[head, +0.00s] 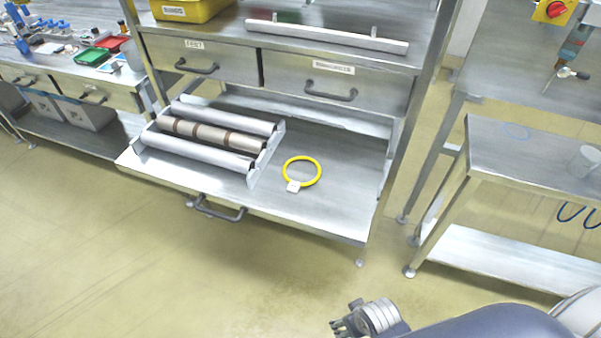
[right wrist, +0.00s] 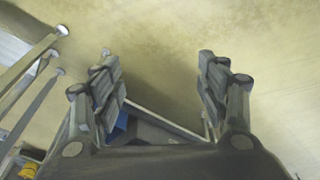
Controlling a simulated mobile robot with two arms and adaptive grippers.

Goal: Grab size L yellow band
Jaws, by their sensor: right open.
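A yellow band (head: 302,171) lies flat on a pulled-out metal shelf (head: 330,205) in the head view, with a small white tag (head: 293,187) at its near edge. No size mark is readable on it. My right gripper (head: 340,328) shows at the bottom of the head view, in front of and below the shelf, well apart from the band. My left gripper is not in view.
A rack of metal rollers (head: 205,136) sits on the shelf left of the band. Closed drawers (head: 335,87) are above, with a yellow bin (head: 190,8) on top. A metal table (head: 530,165) with a cup (head: 585,160) stands at right. Floor in front is clear.

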